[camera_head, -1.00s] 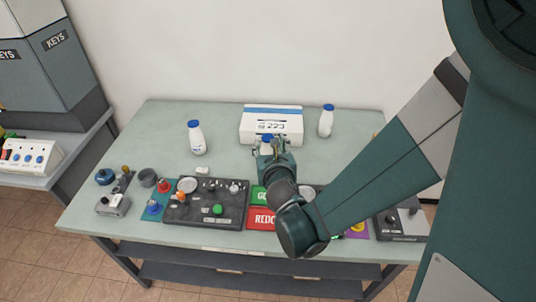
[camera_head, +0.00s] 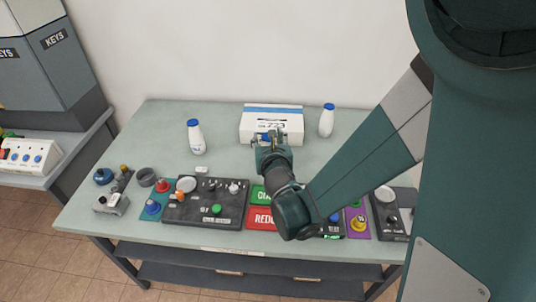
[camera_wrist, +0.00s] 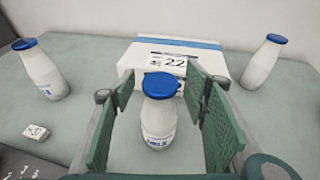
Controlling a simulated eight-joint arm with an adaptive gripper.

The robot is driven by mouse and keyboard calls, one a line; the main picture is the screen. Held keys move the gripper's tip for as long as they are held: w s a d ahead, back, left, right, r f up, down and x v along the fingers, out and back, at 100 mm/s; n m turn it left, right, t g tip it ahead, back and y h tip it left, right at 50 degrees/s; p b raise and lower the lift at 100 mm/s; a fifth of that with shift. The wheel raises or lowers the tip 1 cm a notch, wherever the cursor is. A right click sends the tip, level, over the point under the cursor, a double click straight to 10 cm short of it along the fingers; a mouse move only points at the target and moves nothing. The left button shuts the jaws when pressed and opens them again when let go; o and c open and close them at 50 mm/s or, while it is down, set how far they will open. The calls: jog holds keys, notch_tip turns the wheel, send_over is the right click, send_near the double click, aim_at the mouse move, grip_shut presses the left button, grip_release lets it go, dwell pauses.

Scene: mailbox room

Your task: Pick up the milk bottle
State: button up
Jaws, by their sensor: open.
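Three white milk bottles with blue caps stand upright on the table. The middle milk bottle (camera_wrist: 158,118) is between the open fingers of my gripper (camera_wrist: 160,110) in the wrist view, with a gap on each side. In the head view my gripper (camera_head: 269,140) hides most of this bottle. The left milk bottle (camera_head: 196,138) stands apart, and it also shows in the wrist view (camera_wrist: 42,70). The right milk bottle (camera_head: 326,121) stands beside the box, and it also shows in the wrist view (camera_wrist: 262,63).
A white box (camera_head: 285,113) with a blue stripe lies just behind the middle bottle. A dark control panel (camera_head: 228,213), red and green plates and several knobs line the table's front. Bare table (camera_head: 160,120) lies around the left bottle. A grey keys cabinet (camera_head: 70,75) stands at left.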

grip_shut()
dwell(0.3)
jog(key=shift+r, duration=0.1)
jog(key=shift+r+p, duration=1.65)
jog(key=shift+r, duration=3.25)
